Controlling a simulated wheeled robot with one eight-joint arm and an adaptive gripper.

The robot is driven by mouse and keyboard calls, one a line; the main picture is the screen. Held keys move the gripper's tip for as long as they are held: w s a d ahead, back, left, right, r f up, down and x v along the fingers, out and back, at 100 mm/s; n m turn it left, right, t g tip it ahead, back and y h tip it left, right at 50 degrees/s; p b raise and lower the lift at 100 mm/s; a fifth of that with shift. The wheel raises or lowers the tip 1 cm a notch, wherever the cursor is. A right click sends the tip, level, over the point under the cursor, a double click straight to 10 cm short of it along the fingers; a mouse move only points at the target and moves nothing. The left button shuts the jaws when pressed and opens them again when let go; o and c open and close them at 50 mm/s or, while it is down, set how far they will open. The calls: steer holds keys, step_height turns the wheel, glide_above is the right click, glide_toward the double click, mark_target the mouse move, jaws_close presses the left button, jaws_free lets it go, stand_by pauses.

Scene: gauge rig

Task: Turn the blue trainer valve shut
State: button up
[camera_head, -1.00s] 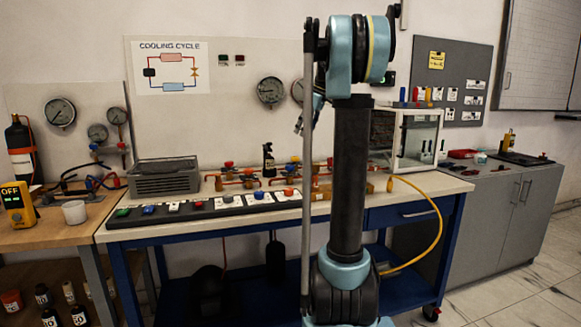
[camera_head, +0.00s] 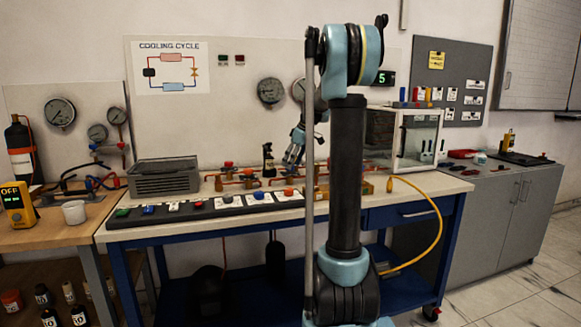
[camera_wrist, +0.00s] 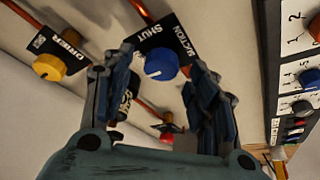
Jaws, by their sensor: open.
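The blue valve knob (camera_wrist: 161,64) shows in the wrist view between my fingertips and beyond them. It has a pale pointer line and sits by a black plate (camera_wrist: 165,37) reading SHUT and SUCTION. My gripper (camera_wrist: 163,72) is open, its two fingers spread to either side of the knob in this view; I cannot tell whether they touch it. In the head view my gripper (camera_head: 293,160) points down over the back of the bench, left of my column. I cannot make out the blue knob there.
A yellow knob (camera_wrist: 49,67) and a red knob (camera_wrist: 167,137) are near in the wrist view. A panel of numbered knobs (camera_wrist: 305,78) runs along its right edge.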

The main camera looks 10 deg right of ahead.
steer(key=shift+x, duration=0.8)
steer(key=c, duration=1.1)
steer(key=shift+o, duration=0.2)
